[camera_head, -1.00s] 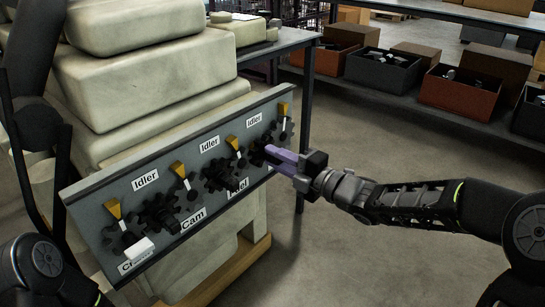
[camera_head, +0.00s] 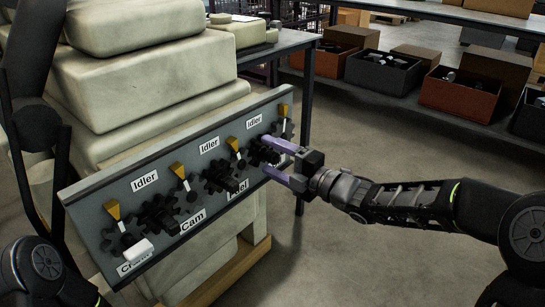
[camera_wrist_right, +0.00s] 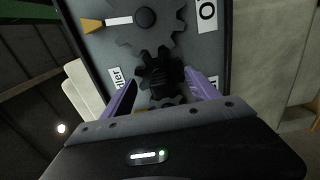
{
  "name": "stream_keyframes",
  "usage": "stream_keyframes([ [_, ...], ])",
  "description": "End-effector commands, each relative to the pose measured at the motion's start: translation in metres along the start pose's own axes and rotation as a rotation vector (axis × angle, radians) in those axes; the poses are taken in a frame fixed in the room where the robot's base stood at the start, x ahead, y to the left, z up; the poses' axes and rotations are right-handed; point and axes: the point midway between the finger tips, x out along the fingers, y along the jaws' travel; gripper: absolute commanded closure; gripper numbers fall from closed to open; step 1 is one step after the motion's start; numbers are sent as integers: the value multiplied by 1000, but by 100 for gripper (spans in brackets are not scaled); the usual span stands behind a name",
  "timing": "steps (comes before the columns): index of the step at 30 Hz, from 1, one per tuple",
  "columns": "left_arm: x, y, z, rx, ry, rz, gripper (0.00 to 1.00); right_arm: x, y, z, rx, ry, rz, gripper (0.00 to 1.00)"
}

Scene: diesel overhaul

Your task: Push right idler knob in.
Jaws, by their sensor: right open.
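The right idler knob (camera_head: 260,153) is a dark toothed gear near the right end of the grey panel (camera_head: 107,205), below the rightmost "Idler" label (camera_head: 254,122). My right gripper (camera_head: 270,158) is open, its two purple fingers spread at the knob. In the right wrist view the dark gear (camera_wrist_right: 157,68) shows just beyond and between the fingertips of my right gripper (camera_wrist_right: 161,90). I cannot tell whether the fingers touch it. The knob's lower part is hidden by the gripper. My left gripper is out of view.
Other dark gears (camera_head: 221,178) and yellow-tipped levers (camera_head: 177,170) line the panel to the left. A pale engine block (camera_head: 150,80) stands behind the panel. A shelf with bins (camera_head: 458,97) is at the back right. The floor right of the panel is clear.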

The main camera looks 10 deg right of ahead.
Motion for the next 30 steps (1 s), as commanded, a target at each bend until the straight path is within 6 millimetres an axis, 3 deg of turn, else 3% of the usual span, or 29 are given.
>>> stream_keyframes([
  [11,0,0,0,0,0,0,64,-6,1,0,-2,-1,0,31],
  [22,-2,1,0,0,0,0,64,-59,1,1,-2,-3,0,31],
  [30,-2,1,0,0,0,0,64,-70,0,0,1,0,0,31],
])
